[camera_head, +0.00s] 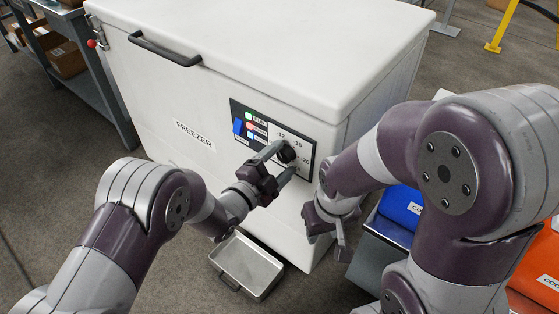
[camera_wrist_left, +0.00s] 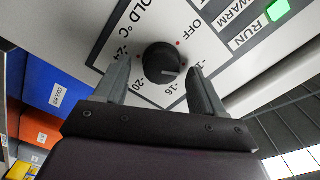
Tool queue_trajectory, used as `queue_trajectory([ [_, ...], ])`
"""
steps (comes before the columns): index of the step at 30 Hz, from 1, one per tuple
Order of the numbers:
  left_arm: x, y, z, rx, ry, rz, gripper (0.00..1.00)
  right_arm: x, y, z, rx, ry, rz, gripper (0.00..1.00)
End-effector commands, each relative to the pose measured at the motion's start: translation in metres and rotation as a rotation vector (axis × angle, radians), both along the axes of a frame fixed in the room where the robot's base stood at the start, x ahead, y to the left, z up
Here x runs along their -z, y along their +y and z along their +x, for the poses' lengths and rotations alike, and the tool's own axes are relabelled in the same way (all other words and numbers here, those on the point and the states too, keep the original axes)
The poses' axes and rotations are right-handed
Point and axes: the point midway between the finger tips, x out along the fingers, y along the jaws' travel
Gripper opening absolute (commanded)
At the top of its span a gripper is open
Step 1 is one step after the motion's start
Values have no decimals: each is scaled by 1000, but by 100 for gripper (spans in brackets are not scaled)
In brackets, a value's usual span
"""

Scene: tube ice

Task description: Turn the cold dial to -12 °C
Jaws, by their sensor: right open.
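The cold dial (camera_head: 287,153) is a black round knob on the freezer's control panel (camera_head: 263,128). In the left wrist view the dial (camera_wrist_left: 160,62) sits within a ring of temperature labels and red dots. A pale mark on the knob points to the lower right, toward the -16 and -12 side; the exact setting is unclear. My left gripper (camera_head: 284,158) is open with one finger on each side of the dial. In the left wrist view small gaps show between the fingers (camera_wrist_left: 161,72) and the knob. My right gripper (camera_head: 327,238) is open and empty, right of the freezer's front.
The white freezer (camera_head: 190,100) has a closed lid with a black handle (camera_head: 165,48). A metal tray (camera_head: 247,264) lies on the floor below the panel. Blue (camera_head: 402,207) and orange (camera_head: 540,270) bins stand at the right. A shelf with boxes is at the far left.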

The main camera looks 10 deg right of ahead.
Motion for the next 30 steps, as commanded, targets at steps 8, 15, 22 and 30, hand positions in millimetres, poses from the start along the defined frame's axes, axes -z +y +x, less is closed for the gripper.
queue_trajectory([
  [8,-1,2,-1,-1,0,0,69,-1,0,0,0,0,0,43],
  [15,-4,42,-31,-3,3,0,69,-18,0,0,0,0,0,43],
  [22,-3,86,-66,-3,1,0,69,-28,0,0,0,0,0,43],
  [30,0,100,-78,0,-1,-1,69,-30,0,0,0,0,0,43],
])
